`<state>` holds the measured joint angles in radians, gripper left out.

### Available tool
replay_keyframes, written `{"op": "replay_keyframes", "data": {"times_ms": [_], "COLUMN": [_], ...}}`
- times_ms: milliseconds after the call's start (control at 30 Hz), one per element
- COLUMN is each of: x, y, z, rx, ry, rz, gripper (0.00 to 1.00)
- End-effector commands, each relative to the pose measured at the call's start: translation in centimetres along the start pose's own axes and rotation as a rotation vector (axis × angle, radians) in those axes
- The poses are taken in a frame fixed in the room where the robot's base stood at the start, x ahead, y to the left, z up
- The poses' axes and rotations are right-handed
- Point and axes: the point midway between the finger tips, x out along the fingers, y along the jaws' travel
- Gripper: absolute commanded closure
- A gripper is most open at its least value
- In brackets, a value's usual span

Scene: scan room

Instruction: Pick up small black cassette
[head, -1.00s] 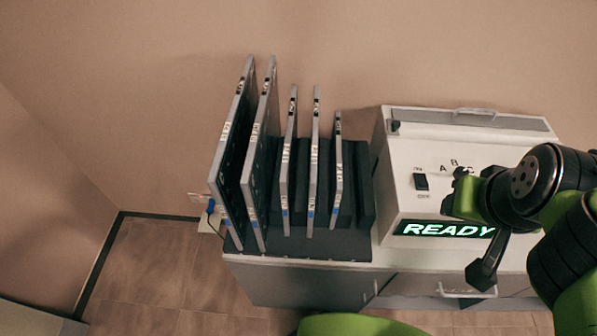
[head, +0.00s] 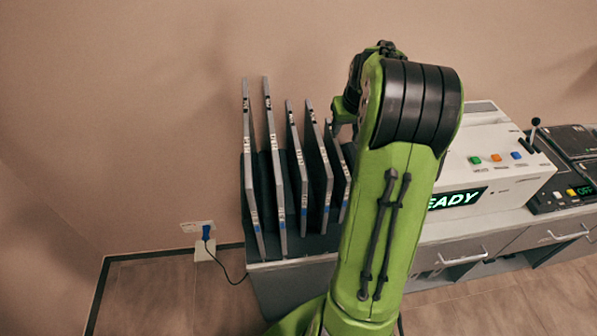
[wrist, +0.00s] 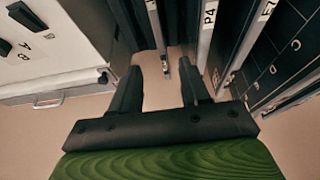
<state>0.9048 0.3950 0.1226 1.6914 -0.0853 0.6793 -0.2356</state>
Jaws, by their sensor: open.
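Several thin upright cassettes with pale grey edges and dark faces stand in a black rack (head: 300,246) in the head view. Two are tall, at the left; three are smaller, the rightmost small cassette (head: 338,175) being partly behind my arm. In the wrist view, my gripper (wrist: 160,68) is open and empty. A narrow cassette edge (wrist: 156,35) lies in line with the gap between its fingers, reaching down to about fingertip level; whether it is between them in depth I cannot tell. A cassette marked P4 (wrist: 206,35) stands just right of it. My arm hides most of the gripper in the head view.
A white machine (head: 500,150) with a lit READY display stands right of the rack, and shows at left in the wrist view (wrist: 50,50). A dark control unit (head: 570,170) is farther right. The wall (head: 200,60) is close behind the rack.

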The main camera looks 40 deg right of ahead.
Motion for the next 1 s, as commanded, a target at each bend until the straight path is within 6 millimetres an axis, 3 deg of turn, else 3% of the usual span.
{"op": "replay_keyframes", "data": {"times_ms": [133, 467, 633, 833, 1000], "x": [1.7, 9.6, 11.5, 15.2, 16.0], "y": [0.4, 0.3, 0.2, 0.0, 0.0], "z": [0.1, 0.1, 0.1, 0.2, 0.1], "rx": [0.007, 0.005, 0.005, 0.005, 0.004], "ry": [-0.003, -0.004, -0.002, -0.002, 0.000], "rz": [0.000, 0.000, 0.000, 0.000, 0.001], "gripper": [0.54, 0.54, 0.54, 0.54, 0.54]}}
